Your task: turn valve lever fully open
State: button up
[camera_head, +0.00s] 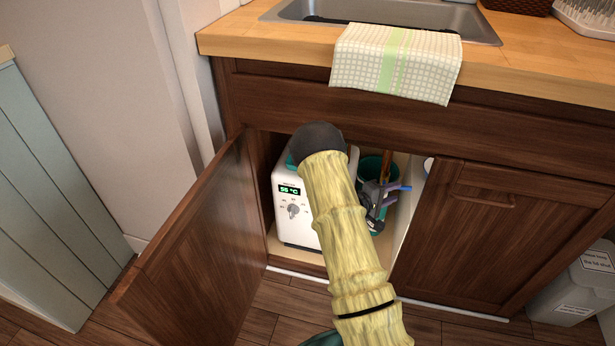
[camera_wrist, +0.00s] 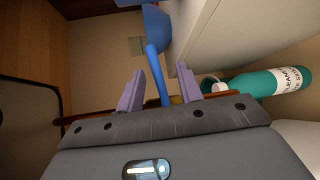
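A blue lever (camera_wrist: 155,68) hangs from a wider blue part (camera_wrist: 156,28) at the top of the wrist view. My gripper (camera_wrist: 160,80) has two purple fingers standing well apart, one on each side of the lever's lower end. Gaps show between the lever and both fingers, so it is not gripped. In the head view my gripper (camera_head: 392,194) is inside the open cabinet, and a bit of blue (camera_head: 405,188) shows at its fingers. My arm hides much of the cabinet inside; the rest of the valve cannot be made out.
A white box with a green display (camera_head: 290,208) stands left of my arm in the cabinet. A teal bucket (camera_head: 370,168) is behind my gripper. A teal bottle (camera_wrist: 270,82) lies right in the wrist view. The open cabinet door (camera_head: 200,250) bounds the left.

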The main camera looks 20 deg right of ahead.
jog(key=p+v, duration=0.5)
jog(key=v, duration=0.7)
jog(key=w+a+r+m+t+y+p, duration=0.1)
jog(key=w+a+r+m+t+y, duration=0.15)
jog(key=w+a+r+y, duration=0.4)
jog(key=s+a+r+y+p, duration=0.1)
jog(key=s+a+r+y, duration=0.6)
jog(key=a+r+y, duration=0.1)
jog(key=shift+s+a+m+p, duration=0.35)
jog(key=shift+a+m, duration=0.1)
jog(key=shift+a, duration=0.2)
